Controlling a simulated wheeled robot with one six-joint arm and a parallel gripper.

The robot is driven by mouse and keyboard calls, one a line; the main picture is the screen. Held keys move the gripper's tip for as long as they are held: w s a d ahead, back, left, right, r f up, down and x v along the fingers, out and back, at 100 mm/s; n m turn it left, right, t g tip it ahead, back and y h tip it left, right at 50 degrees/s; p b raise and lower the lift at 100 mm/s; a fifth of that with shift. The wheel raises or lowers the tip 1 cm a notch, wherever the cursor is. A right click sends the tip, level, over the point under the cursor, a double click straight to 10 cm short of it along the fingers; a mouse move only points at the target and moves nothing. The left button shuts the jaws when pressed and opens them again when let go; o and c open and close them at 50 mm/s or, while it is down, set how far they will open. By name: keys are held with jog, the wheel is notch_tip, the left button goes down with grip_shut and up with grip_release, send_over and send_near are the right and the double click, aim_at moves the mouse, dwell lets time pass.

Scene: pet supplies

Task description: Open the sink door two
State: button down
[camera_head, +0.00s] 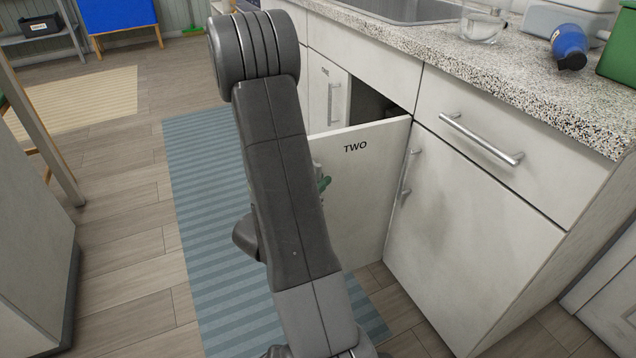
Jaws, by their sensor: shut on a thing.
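The sink door marked TWO (362,190) is a white cabinet door under the sink counter. It stands swung open, out from the cabinet front, hinged at its right edge. A dark gap (372,100) of the cabinet's inside shows above and behind it. My gripper (323,184) is at the left, free side of this door, mostly hidden behind my own arm; only a small green and grey part shows. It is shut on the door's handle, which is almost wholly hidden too.
Another white door (326,95) with an upright handle is left of the gap. A drawer (490,140) and a closed cabinet door (465,235) are at right. The speckled counter (480,62) holds a glass bowl and a blue bottle. A blue striped mat (205,200) lies on the floor.

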jog(key=c, duration=1.5)
grip_release()
jog(key=shift+d, duration=0.1)
jog(key=shift+c, duration=0.2)
jog(key=p+v, duration=0.2)
jog(key=v, duration=1.1)
jog(key=shift+s+a, duration=0.25)
jog(key=shift+s, duration=0.05)
jog(key=shift+w+d, duration=0.1)
jog(key=b+x, duration=0.1)
jog(key=x, duration=0.9)
jog(key=shift+w+d+b, duration=0.2)
jog(key=shift+w+b, duration=0.1)
jog(key=shift+w, duration=0.05)
